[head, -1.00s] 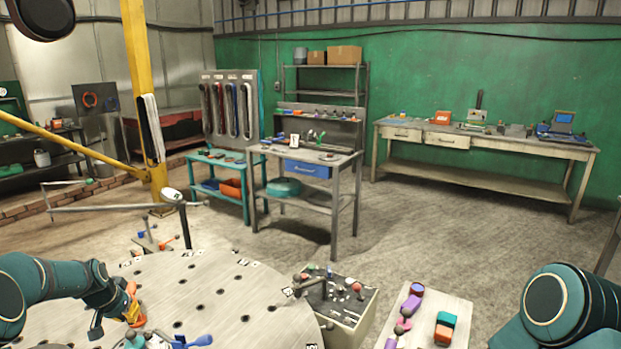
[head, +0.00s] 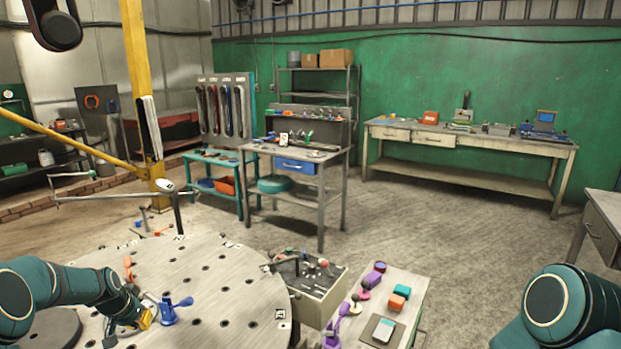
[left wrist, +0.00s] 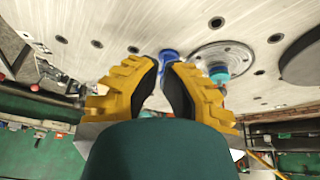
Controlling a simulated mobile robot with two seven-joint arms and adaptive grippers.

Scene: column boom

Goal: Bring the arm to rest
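My left arm comes in from the left over the round perforated metal table (head: 215,275). My left gripper (head: 150,317) with yellow fingers is low over this table, beside a blue clamp-like piece (head: 176,309). In the left wrist view the fingers of the gripper (left wrist: 164,66) stand a little apart, with nothing seen held between them. A blue piece (left wrist: 168,54) shows beyond the fingertips; whether they touch it I cannot tell. Of my right arm only a teal link shows at the lower right of the head view; its gripper is out of view.
An orange piece (head: 128,268) stands on the round table. A box of small tools (head: 315,290) and a low table with coloured blocks (head: 405,282) stand to its right. A yellow column (head: 137,80) rises at the left. Open floor lies beyond.

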